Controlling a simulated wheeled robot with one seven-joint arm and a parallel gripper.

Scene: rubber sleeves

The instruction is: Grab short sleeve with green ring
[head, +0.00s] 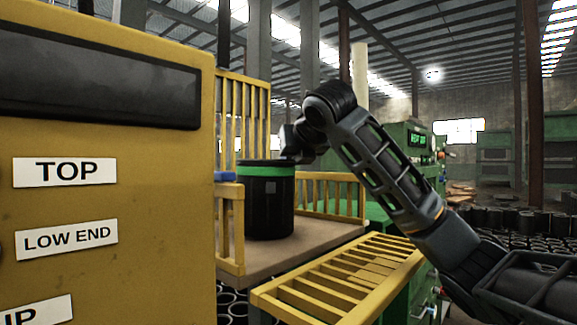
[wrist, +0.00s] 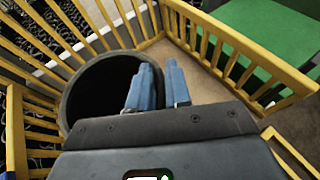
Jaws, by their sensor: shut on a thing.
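The short black sleeve (head: 266,205) with a green ring (head: 266,171) near its top stands upright on a brown platform inside yellow rails in the head view. In the wrist view the sleeve (wrist: 88,88) shows as a dark round opening left of centre. My gripper (wrist: 158,80) has two blue fingers at the sleeve's right wall, one on the inner side and one on the outer side. It is shut on that wall. In the head view my arm reaches the sleeve's top from the right, and the fingers are hidden there. The green ring cannot be made out in the wrist view.
Yellow railings (head: 335,193) surround the platform (head: 318,240). A yellow slatted gate (head: 345,275) lies in front. A yellow panel (head: 110,270) with labels fills the left. A green machine (head: 405,150) stands behind my arm. Many black sleeves (head: 520,222) stand at the right.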

